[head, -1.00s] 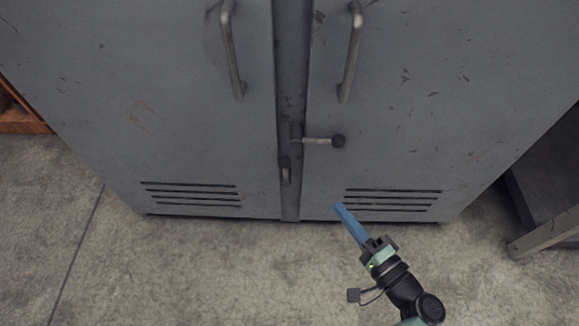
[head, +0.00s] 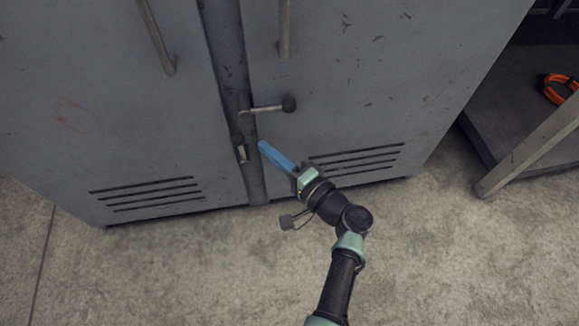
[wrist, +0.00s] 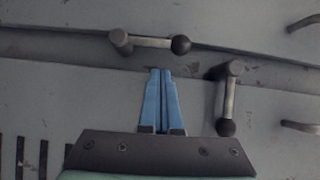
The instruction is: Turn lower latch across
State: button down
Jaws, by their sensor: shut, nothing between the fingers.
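The lower latch (head: 242,152) is on the centre post of a grey cabinet. Its short metal lever stands upright along the post, dark knob at the top. The wrist view is turned sideways, with the lower latch (wrist: 152,42) above the fingertips and its knob towards the right. The upper latch (head: 266,108) points right across the right door; it also shows in the wrist view (wrist: 228,98). My gripper (head: 262,145) has its blue fingers together and empty, just right of the lower latch. In the wrist view my fingertips (wrist: 161,71) show a gap from the lever; contact cannot be seen.
Two long door handles (head: 157,38) (head: 284,28) are above the latches. Vent slots (head: 357,160) are low on the right door. A dark low platform (head: 525,110) with an orange object (head: 558,88) stands at right. The concrete floor (head: 430,260) in front is clear.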

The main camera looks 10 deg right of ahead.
aim_at(241, 143)
jog(key=shift+w+a+b, duration=0.2)
jog(key=shift+a+b, duration=0.1)
jog(key=shift+a, duration=1.05)
